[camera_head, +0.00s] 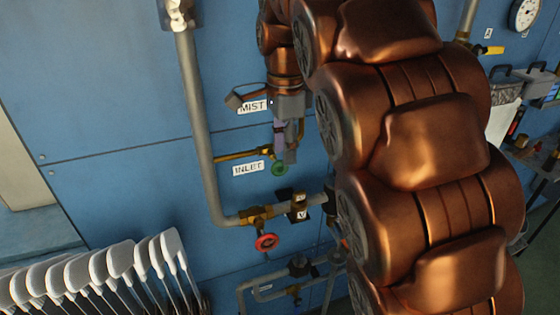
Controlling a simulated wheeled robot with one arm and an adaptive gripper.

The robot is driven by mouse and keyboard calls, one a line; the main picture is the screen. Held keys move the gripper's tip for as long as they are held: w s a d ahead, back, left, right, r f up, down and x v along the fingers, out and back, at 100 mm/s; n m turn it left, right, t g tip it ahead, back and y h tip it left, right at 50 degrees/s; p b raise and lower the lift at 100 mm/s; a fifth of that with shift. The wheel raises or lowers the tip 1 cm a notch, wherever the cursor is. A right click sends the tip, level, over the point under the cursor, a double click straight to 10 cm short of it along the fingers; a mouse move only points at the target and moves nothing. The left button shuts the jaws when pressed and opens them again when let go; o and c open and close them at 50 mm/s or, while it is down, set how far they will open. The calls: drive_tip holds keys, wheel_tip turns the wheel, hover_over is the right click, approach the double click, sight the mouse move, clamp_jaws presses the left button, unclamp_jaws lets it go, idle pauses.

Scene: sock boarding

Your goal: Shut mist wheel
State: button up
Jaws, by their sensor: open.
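A white label reading MIST (252,106) is on the blue wall. Below it a thin brass pipe (236,155) runs right to a small green wheel (279,168), which is partly hidden by my gripper. A label reading INLET (248,169) sits just left of the green wheel. My gripper (287,155) is open and points down, with its fingertips just above and beside the green wheel. I cannot tell whether they touch it. A red wheel (266,242) hangs lower, under a brass valve on the grey pipe.
A thick grey pipe (200,120) runs down the wall and bends right. More pipework (262,290) lies below. White paddle-shaped boards (120,260) stand in a row at lower left. My arm covers the centre right. A gauge (524,14) is at upper right.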

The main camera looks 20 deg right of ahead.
sight(280, 168)
drive_tip(key=shift+f+p, duration=0.45)
drive_tip(key=shift+f, duration=1.5)
drive_tip(key=shift+c, duration=0.2)
